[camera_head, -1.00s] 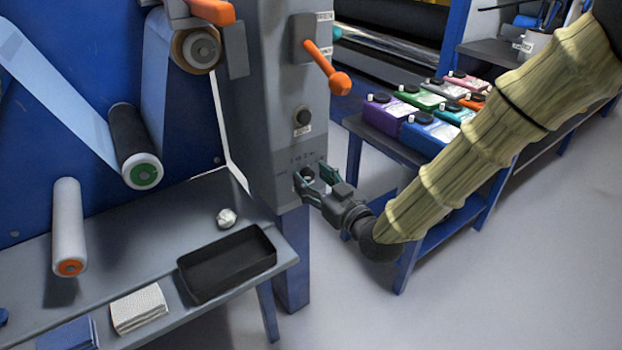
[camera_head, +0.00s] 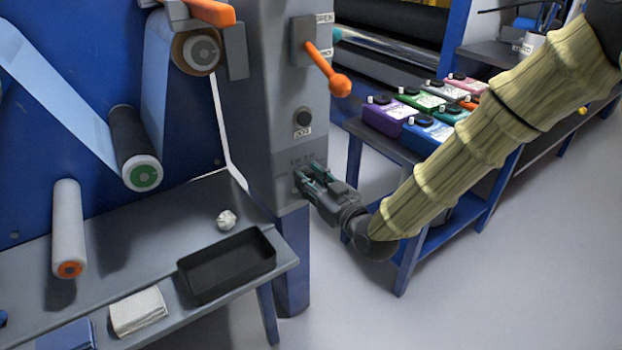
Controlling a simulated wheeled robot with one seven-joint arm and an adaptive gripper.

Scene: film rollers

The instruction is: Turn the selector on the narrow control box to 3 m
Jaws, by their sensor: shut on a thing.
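The narrow control box (camera_head: 285,140) is the tall grey column in the middle of the head view. Its lower face carries the selector, with small markings above it that are too small to read. My gripper (camera_head: 308,182) is at that spot, its greenish fingers close together against the box face. It is shut on the selector knob, which the fingers hide, so the knob's pointer position cannot be told.
The floor at right is clear.

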